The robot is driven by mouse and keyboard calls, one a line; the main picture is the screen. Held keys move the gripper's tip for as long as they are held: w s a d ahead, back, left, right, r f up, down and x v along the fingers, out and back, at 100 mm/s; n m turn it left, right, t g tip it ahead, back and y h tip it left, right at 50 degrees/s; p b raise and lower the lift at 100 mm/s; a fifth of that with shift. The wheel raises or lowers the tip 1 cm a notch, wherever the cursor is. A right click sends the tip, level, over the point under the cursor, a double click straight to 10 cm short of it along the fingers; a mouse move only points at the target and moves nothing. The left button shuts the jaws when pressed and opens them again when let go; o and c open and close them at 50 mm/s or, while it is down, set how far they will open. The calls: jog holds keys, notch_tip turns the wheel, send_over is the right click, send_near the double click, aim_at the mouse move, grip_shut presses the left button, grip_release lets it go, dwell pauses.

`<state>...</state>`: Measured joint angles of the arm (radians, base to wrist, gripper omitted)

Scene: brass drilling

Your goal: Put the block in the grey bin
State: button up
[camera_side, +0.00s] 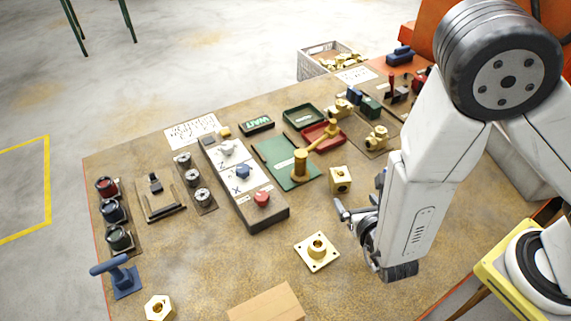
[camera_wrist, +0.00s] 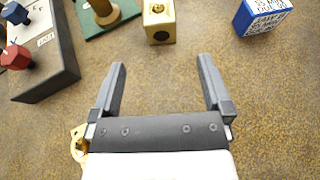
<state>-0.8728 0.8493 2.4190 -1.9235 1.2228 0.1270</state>
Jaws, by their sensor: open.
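The block, a brass cube with a round hole (camera_side: 341,180), stands on the brown table right of the green plate. In the wrist view the block (camera_wrist: 159,24) is at the top centre, beyond my fingertips and roughly in line with the gap between them. My gripper (camera_side: 358,203) is low over the table, close to the block on its near side. In the wrist view my gripper (camera_wrist: 161,68) has its fingers wide apart with nothing between them. A grey bin (camera_side: 310,68) holding several brass parts stands beyond the table's far edge.
A blue box with printed labels (camera_wrist: 263,14) stands right of the block. A brass flange (camera_side: 317,252) lies in front of my gripper. A dark switch box (camera_side: 262,218) is to the left. A pale grey container (camera_side: 525,165) shows partly behind my arm.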

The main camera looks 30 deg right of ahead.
jog(key=shift+d, duration=0.1)
jog(key=d+m+g+h, duration=0.1)
jog(key=d+m, duration=0.1)
jog(key=s+d+r+m+g+h, duration=0.1)
jog(key=d+m+g+h, duration=0.1)
jog(key=d+m, duration=0.1)
jog(key=d+r+m+g+h, duration=0.1)
jog(key=d+m+g, duration=0.1)
jog(key=d, duration=0.1)
jog(key=shift+s+d+r+m, duration=0.1)
jog(key=shift+s+r+m, duration=0.05)
jog(key=shift+s+m, duration=0.25)
jog(key=s+d+r+m+g, duration=0.1)
jog(key=s+d+m+g, duration=0.3)
jog(key=m+g, duration=0.3)
jog(key=w+r+m+t+y, duration=0.2)
jog(key=r+m+y, duration=0.4)
jog(key=m, duration=1)
jog(key=w+y, duration=0.1)
jog(key=y, duration=0.2)
jog(key=shift+w+r+m, duration=0.15)
jog(key=shift+r+m, duration=0.05)
jog(key=shift+m, duration=0.2)
